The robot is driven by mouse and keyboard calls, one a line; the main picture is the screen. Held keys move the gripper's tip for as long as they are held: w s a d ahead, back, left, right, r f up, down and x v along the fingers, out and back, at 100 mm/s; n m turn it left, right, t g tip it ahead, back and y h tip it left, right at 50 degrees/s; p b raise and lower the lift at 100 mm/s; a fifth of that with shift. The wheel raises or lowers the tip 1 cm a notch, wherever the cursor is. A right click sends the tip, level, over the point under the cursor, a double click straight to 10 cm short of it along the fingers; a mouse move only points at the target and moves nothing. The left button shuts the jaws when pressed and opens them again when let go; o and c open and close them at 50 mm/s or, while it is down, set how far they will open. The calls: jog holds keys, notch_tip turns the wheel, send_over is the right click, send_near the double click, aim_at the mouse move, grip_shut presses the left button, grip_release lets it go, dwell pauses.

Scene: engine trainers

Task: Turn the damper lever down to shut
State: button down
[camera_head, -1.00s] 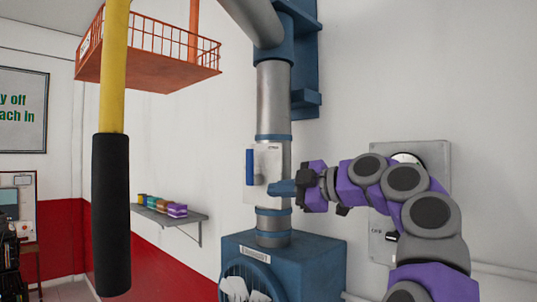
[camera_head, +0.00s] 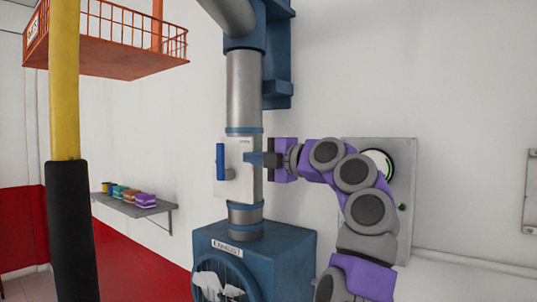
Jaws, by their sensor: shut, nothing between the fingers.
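The damper lever (camera_head: 220,161) is a blue handle standing upright on a white plate (camera_head: 235,187), which is fixed to the grey vertical pipe. My gripper (camera_head: 254,158) comes in from the right, level with the lever's handle. Its blue-grey fingers are shut and empty, pointing left in front of the plate's right part. A small gap shows between the fingertips and the lever. Whether the fingertips touch the plate cannot be told.
A blue blower housing (camera_head: 290,252) stands below the pipe (camera_head: 244,90). A grey wall panel (camera_head: 405,165) is behind my arm. A yellow post with a black sleeve (camera_head: 72,230) stands at the near left. A shelf (camera_head: 130,207) holds several small coloured items.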

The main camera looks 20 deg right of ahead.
aim_at(222, 155)
jog(key=x, duration=0.2)
jog(key=p+x, duration=0.1)
jog(key=x, duration=0.3)
jog(key=shift+s+a+r+p, duration=0.2)
jog(key=shift+s+a+p, duration=0.05)
jog(key=shift+a+p, duration=0.15)
jog(key=shift+w+a+f, duration=0.1)
jog(key=shift+w+a, duration=0.25)
jog(key=shift+w, duration=0.05)
jog(key=shift+d, duration=0.2)
jog(key=shift+w+d, duration=0.1)
jog(key=shift+d, duration=0.1)
jog(key=shift+a, duration=0.15)
